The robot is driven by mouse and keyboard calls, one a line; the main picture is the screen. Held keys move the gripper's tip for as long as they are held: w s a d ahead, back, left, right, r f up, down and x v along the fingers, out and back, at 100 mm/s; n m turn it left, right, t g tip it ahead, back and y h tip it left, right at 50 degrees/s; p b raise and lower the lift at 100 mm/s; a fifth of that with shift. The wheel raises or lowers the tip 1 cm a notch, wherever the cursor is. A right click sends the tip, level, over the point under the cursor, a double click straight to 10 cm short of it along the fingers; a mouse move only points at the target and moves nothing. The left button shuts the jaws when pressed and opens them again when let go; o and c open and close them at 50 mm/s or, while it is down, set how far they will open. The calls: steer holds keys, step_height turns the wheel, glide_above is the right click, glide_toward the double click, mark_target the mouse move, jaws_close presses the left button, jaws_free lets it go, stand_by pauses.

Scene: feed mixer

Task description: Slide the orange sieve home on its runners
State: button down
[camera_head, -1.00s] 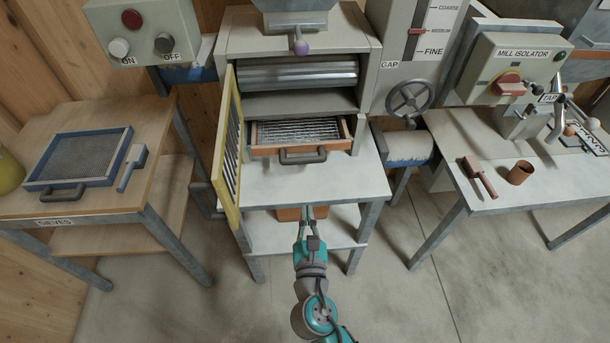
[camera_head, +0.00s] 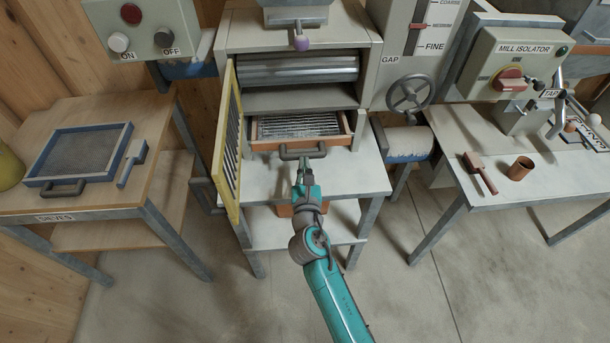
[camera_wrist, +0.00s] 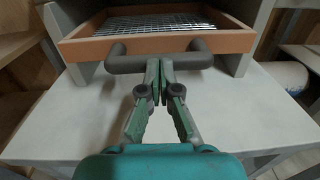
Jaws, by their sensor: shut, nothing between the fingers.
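The orange sieve (camera_head: 297,131) sits in the lower opening of the mill, on its runners, with its front edge and dark handle (camera_head: 302,151) sticking out towards me. It also shows in the wrist view (camera_wrist: 170,43), with wire mesh inside the orange frame. My gripper (camera_head: 303,163) is shut and empty, with its fingertips at the middle of the handle (camera_wrist: 128,62). In the wrist view my gripper (camera_wrist: 159,66) points at the handle bar; I cannot tell whether it touches.
The yellow guard door (camera_head: 232,145) stands open at the left of the opening. A blue-framed sieve (camera_head: 77,181) and a brush lie on the left table. The pale shelf before the mill is clear.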

mark_target(303, 146)
steer(key=shift+w, duration=0.2)
steer(key=w, duration=0.7)
steer(key=shift+d, duration=0.15)
stand_by(0.4)
